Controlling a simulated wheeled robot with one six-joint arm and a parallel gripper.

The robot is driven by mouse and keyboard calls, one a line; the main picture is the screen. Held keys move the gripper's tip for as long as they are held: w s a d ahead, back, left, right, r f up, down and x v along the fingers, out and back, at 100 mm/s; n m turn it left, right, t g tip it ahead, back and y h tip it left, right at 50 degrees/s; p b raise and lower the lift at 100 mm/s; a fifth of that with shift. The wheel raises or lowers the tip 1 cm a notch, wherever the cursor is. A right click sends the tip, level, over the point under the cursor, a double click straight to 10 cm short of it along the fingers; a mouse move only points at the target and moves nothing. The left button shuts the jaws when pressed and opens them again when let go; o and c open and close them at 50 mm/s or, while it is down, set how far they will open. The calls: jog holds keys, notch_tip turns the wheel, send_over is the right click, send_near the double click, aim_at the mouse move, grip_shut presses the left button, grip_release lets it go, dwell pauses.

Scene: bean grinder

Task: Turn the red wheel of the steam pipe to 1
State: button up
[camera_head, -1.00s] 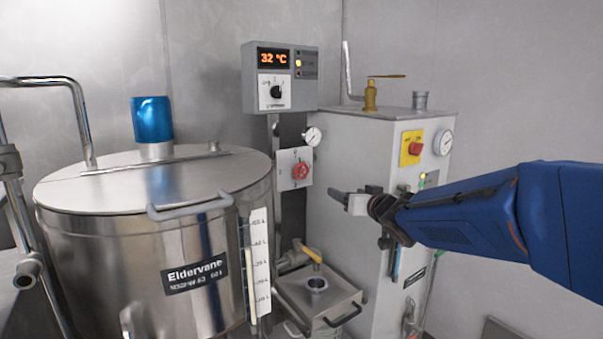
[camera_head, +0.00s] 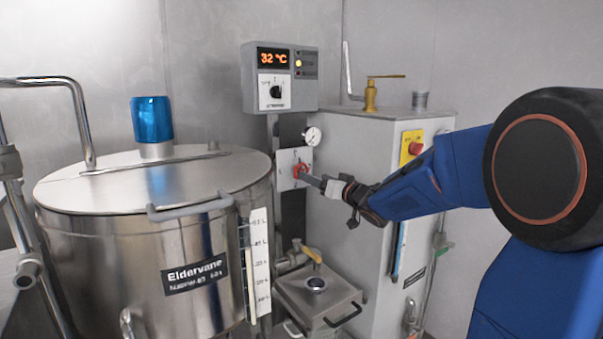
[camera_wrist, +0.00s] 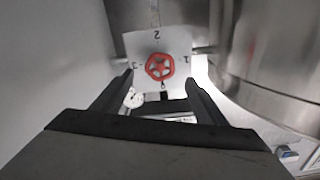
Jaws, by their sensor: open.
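The red wheel (camera_head: 300,172) sits on a pale square plate (camera_head: 284,166) between the steel kettle and the grey cabinet. In the wrist view the red wheel (camera_wrist: 159,67) lies ahead between my finger lines, and its plate (camera_wrist: 177,42) shows upside down, with 2 at the top, 1 at the right, 3 at the left and a mark at the bottom that looks like 0. My gripper (camera_head: 312,181) points at the wheel from the right, and its tips partly cover it. In the wrist view my gripper (camera_wrist: 163,85) is open with nothing between the fingers. Whether the tips touch the wheel I cannot tell.
The steel kettle (camera_head: 130,245) stands left of the wheel, the grey cabinet (camera_head: 345,235) right. A pressure gauge (camera_head: 312,136) and a control box (camera_head: 280,78) reading 32 °C are above. A small metal box (camera_head: 320,300) with a yellow-handled valve (camera_head: 311,254) is below.

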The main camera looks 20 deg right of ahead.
jog(key=x, duration=0.9)
jog(key=shift+w, duration=0.1)
jog(key=shift+c, duration=0.6)
jog(key=c, duration=0.9)
